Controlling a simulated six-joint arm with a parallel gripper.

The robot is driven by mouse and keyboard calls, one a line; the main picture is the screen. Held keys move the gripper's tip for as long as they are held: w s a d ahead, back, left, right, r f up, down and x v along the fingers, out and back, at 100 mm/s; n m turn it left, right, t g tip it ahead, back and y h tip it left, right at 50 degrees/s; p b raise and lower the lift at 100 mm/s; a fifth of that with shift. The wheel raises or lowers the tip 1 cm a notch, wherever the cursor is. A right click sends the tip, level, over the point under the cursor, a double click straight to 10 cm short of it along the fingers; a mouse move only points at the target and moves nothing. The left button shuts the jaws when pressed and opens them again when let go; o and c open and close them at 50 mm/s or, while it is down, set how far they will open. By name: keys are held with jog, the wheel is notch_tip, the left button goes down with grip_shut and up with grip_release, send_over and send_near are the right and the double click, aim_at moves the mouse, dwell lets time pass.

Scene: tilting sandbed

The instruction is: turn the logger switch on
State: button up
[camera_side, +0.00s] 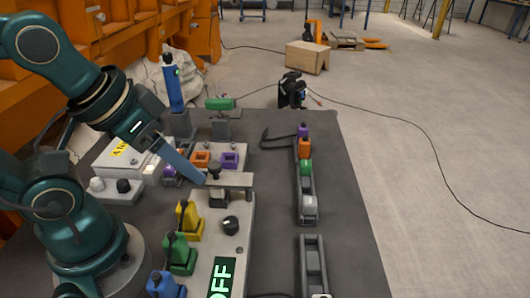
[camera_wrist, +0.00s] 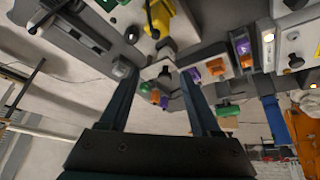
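A green-lit display reading OFF (camera_side: 222,278) lies at the near end of a grey panel (camera_side: 240,245) in the side view. A black round knob (camera_side: 230,222) sits on that panel above the display. I cannot tell which part is the logger switch. My gripper (camera_side: 202,182) points down to the right, its tip close beside a grey bracket (camera_side: 238,180) with a black knob (camera_side: 214,169). Whether it touches is unclear. In the wrist view my gripper (camera_wrist: 158,72) has its two fingers wide apart, with no held object clearly visible between them.
Yellow (camera_side: 189,220), green (camera_side: 180,254) and blue (camera_side: 165,285) handled parts line the panel's left side. A rail with coloured blocks (camera_side: 305,168) stands right. A blue upright part (camera_side: 172,82) and a green-topped stand (camera_side: 220,104) are behind.

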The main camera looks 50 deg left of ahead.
jog(key=n, duration=0.3)
jog(key=n+g, duration=0.5)
send_over(231, 221)
notch_tip(231, 221, down, 4)
jog(key=shift+w+a+f, duration=0.1)
jog(key=shift+w+a, duration=0.05)
jog(key=shift+s+f+g, duration=0.2)
jog(key=shift+f+g, duration=0.1)
jog(key=shift+f, duration=2.55)
grip_shut()
